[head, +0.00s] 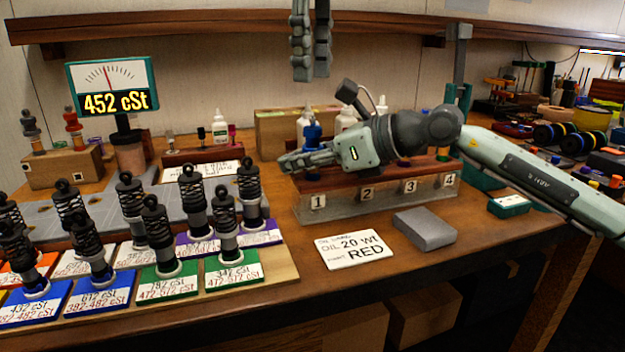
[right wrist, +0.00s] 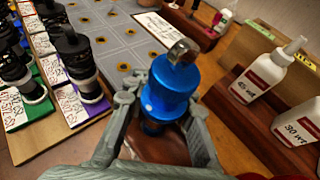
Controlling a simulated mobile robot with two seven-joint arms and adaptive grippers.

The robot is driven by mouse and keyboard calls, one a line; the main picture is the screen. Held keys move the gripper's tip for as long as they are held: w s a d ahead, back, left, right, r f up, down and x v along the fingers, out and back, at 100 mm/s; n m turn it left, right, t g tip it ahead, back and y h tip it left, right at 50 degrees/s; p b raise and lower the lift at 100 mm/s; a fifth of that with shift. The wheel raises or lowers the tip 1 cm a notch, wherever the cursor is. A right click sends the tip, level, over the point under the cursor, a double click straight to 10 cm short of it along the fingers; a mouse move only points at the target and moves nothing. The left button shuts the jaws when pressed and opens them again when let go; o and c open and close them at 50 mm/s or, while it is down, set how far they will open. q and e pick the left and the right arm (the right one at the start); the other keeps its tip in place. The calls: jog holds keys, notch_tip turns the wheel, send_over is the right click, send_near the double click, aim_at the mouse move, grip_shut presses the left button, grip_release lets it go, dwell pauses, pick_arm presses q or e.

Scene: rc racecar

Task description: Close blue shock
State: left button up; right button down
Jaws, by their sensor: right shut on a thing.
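The blue shock (head: 312,132) stands at the left end of the numbered stand (head: 375,200), above label 1. In the right wrist view it shows as a blue cylinder (right wrist: 168,92) with a metal eyelet on top. My right gripper (head: 288,163) reaches in from the right and is shut on the blue shock, with a finger on either side in the right wrist view (right wrist: 160,125). The shock's lower part is hidden by the gripper. My left gripper (head: 312,72) hangs at the top centre, away from the shock; its jaw opening cannot be made out.
Dark shocks on coloured label cards fill the board (head: 275,278) at the left. A gauge display (head: 112,86) reads 452 cSt. White bottles (right wrist: 265,80) stand behind.

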pick_arm(q)
jog(key=shift+f, duration=0.1)
jog(key=shift+f, duration=3.95)
jog(key=shift+c, duration=0.4)
grip_shut()
